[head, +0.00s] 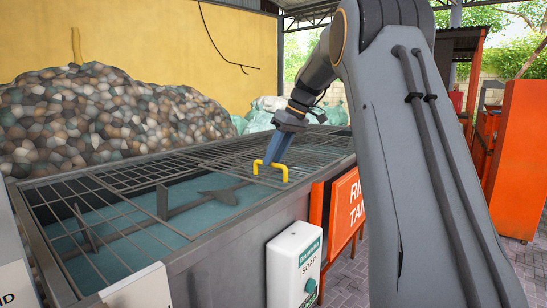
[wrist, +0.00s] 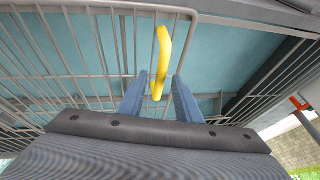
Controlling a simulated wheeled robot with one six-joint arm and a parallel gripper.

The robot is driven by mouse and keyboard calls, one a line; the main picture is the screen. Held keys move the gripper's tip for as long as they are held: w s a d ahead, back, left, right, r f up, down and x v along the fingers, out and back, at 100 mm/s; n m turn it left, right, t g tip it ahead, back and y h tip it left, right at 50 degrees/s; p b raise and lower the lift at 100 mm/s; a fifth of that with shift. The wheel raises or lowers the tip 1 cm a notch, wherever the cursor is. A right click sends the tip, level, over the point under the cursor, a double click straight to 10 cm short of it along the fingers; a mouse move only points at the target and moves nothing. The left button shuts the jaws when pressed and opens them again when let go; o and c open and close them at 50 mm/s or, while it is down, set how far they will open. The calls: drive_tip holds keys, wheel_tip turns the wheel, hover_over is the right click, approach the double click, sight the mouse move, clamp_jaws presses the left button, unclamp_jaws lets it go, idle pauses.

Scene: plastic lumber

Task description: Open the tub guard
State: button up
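The tub guard (head: 110,175) is a grey wire grid lying across the top of a metal tub (head: 215,248). Its yellow handle (head: 285,171) rises near the tub's right edge. In the wrist view the handle (wrist: 161,62) stands at the guard's edge bar. My gripper (head: 277,152) reaches down to the handle from above. In the wrist view its two blue fingers (wrist: 158,98) are apart, one on each side of the handle's near end, with gaps visible on both sides. Blue-green water (head: 130,235) and dark paddle-like parts (head: 222,195) show through the bars.
A heap of multicoloured pieces (head: 100,115) rises behind the tub. An orange cabinet (head: 519,160) stands at the right on paved floor.

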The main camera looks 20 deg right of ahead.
drive_tip(key=b+v, duration=0.2)
drive_tip(key=v, duration=0.5)
drive_tip(key=shift+d+r, duration=0.15)
drive_tip(key=shift+r, duration=0.25)
drive_tip(key=shift+s, duration=0.1)
